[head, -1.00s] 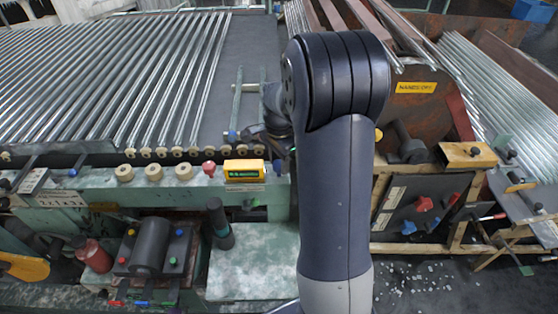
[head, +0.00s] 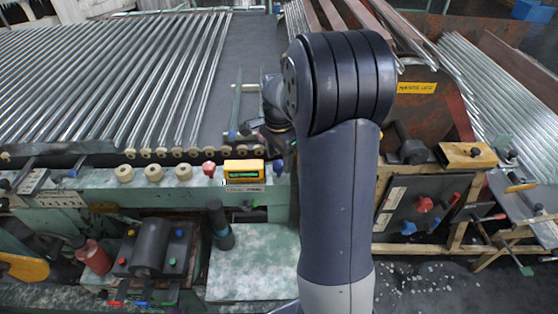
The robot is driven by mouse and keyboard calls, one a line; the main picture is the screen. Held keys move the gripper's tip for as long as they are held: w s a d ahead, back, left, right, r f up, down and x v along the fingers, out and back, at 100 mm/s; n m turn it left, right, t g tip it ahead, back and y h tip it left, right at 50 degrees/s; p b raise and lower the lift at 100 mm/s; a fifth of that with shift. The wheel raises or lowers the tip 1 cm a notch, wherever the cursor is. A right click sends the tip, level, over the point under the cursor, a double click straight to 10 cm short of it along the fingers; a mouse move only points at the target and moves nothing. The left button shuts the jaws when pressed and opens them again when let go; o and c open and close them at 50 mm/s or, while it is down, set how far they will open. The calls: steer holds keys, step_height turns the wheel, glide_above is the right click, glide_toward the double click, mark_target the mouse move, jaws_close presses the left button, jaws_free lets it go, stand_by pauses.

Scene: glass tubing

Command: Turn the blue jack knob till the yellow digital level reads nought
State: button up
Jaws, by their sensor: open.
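The yellow digital level (head: 244,170) lies on the pale green rail, with a dark window and a green readout too small to read. A blue knob (head: 278,168) sits on the rail just right of the level, close to my arm. A red knob (head: 209,168) is just left of the level. My gripper (head: 274,143) is open, above and behind the blue knob and apart from it. My wrist and upper arm partly hide it, and its fingertips are hard to make out.
Rows of glass tubes (head: 120,75) lie on the rack behind the rail. Several cream knobs (head: 154,173) line the rail to the left. A dark bottle-like cylinder (head: 219,222) stands in front. The green-white tabletop (head: 253,265) is clear. A wooden-framed stand is at right.

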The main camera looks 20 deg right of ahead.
mark_target(279, 163)
step_height(279, 163, up, 9)
stand_by(0.3)
step_height(279, 163, down, 11)
steer(key=shift+r, duration=0.1)
stand_by(0.5)
stand_by(0.5)
